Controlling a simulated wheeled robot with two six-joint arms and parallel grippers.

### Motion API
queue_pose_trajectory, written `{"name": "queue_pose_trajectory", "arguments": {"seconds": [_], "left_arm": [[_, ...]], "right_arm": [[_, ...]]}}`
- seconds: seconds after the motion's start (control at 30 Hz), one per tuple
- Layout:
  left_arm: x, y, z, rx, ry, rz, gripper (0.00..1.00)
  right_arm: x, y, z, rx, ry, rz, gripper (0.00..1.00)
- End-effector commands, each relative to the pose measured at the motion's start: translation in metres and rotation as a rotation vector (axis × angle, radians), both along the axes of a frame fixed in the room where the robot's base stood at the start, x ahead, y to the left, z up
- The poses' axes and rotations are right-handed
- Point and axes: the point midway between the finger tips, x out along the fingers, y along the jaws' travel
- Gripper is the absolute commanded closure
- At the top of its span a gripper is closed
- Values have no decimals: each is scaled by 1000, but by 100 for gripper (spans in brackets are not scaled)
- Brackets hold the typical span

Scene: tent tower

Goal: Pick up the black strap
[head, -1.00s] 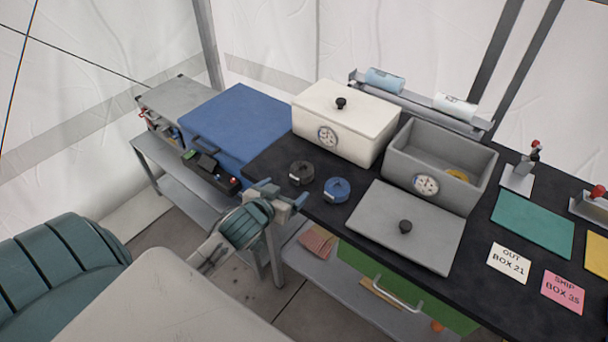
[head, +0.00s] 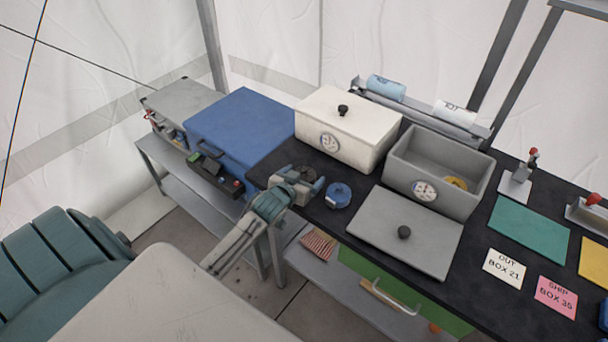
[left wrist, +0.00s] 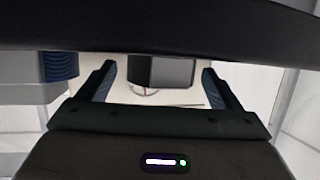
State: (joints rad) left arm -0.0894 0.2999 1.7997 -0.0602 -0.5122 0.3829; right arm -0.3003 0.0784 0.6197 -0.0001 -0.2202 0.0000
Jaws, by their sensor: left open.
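The black strap (head: 303,172) is a dark coil on the black tabletop, near its left end. My left gripper (head: 297,182) is open at the table's near edge, with its fingers reaching toward the coil from either side. In the left wrist view the dark coil (left wrist: 175,72) shows between the two open fingers (left wrist: 155,85), against the black tabletop at the top of the picture. Whether the fingers touch it I cannot tell. My right gripper is not seen.
A blue strap coil (head: 338,195) lies just right of the black one. A white lidded box (head: 350,125), an open grey box (head: 408,180) and a grey lid (head: 400,230) stand farther right. A blue case (head: 240,125) is at the left.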

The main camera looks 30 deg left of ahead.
Motion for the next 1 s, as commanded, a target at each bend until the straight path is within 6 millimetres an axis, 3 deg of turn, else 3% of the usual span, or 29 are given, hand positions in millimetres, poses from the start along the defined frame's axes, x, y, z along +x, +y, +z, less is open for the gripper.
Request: {"name": "queue_pose_trajectory", "arguments": {"seconds": [0.33, 0.6, 1.0], "left_arm": [[8, 1, -4, 1, 1, 0, 14], [8, 1, -4, 1, 1, 0, 64], [9, 1, 2, 1, -1, -1, 64]], "right_arm": [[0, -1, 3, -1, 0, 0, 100], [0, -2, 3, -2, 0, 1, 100], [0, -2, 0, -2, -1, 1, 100]]}}
